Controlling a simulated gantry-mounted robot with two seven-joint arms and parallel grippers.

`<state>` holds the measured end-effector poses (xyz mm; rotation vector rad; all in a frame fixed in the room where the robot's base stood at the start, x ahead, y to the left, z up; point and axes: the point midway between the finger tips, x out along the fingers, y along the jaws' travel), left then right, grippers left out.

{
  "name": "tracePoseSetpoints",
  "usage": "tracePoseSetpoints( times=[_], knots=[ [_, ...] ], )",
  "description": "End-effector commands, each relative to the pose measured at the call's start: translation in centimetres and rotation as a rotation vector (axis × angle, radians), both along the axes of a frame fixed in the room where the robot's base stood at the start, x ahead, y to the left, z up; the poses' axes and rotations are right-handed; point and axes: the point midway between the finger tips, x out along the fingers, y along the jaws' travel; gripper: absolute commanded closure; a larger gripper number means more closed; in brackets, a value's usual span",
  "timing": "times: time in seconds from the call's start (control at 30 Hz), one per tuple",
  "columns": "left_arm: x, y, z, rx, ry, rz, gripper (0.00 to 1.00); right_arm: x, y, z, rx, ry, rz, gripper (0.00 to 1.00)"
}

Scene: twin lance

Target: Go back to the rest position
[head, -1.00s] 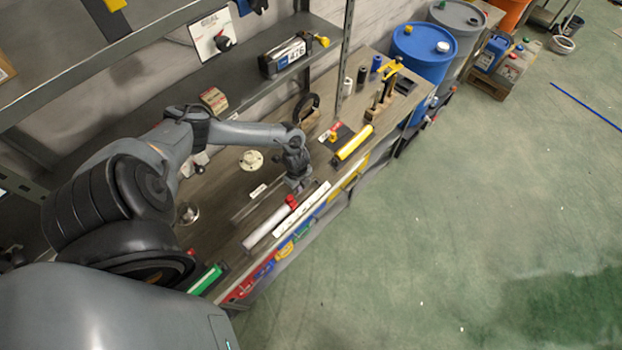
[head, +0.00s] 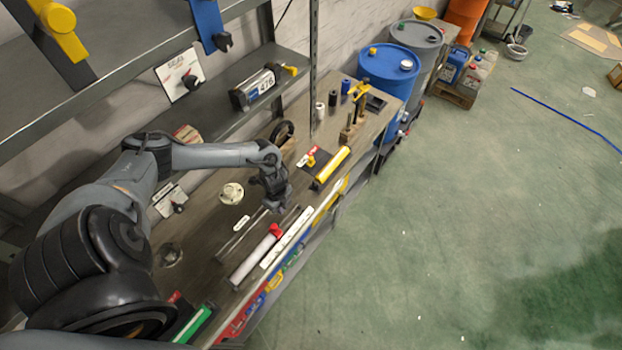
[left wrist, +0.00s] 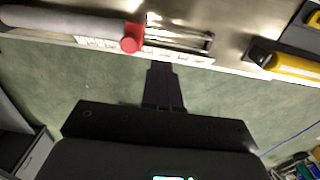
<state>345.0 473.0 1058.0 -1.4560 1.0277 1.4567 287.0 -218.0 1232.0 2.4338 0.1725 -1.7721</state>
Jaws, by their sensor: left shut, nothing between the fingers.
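My left gripper (head: 281,207) is shut and empty. In the head view it hangs over the front part of the workbench (head: 203,222), between a white tube with a red cap (head: 255,255) and a yellow tube (head: 333,167). In the left wrist view its closed fingers (left wrist: 163,72) point at the bench's front edge. There the red cap (left wrist: 131,38) is to the left of the fingertips and the yellow tube (left wrist: 295,66) is to the right. My right gripper is in neither view.
A metal shelf (head: 205,115) runs above the bench behind my left arm, with a grey upright post (head: 313,65). A blue barrel (head: 388,72) stands past the bench's far end. The green floor (head: 460,220) to the right is mostly clear.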

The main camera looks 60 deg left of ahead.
Motion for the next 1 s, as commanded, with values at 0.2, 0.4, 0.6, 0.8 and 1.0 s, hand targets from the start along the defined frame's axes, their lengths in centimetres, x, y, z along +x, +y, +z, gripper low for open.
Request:
tracePoseSetpoints(
  times=[0.2, 0.4, 0.6, 0.8, 1.0],
  knots=[
    [0.4, -1.8, -0.5, -0.012, -0.022, -0.012, 1.00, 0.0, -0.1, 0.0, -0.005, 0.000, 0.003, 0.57],
    [1.8, -10.3, -1.5, -0.062, -0.141, -0.044, 1.00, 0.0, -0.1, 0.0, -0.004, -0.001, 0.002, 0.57],
    [3.1, -23.9, 2.0, -0.153, -0.357, 0.080, 1.00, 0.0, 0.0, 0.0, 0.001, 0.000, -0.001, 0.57],
    [1.7, -28.9, 10.2, -0.194, -0.444, 0.483, 1.00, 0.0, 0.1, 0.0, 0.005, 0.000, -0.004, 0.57],
    [-2.5, -27.0, 15.2, -0.190, -0.361, 0.853, 1.00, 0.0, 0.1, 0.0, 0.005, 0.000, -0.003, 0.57]
  ],
)
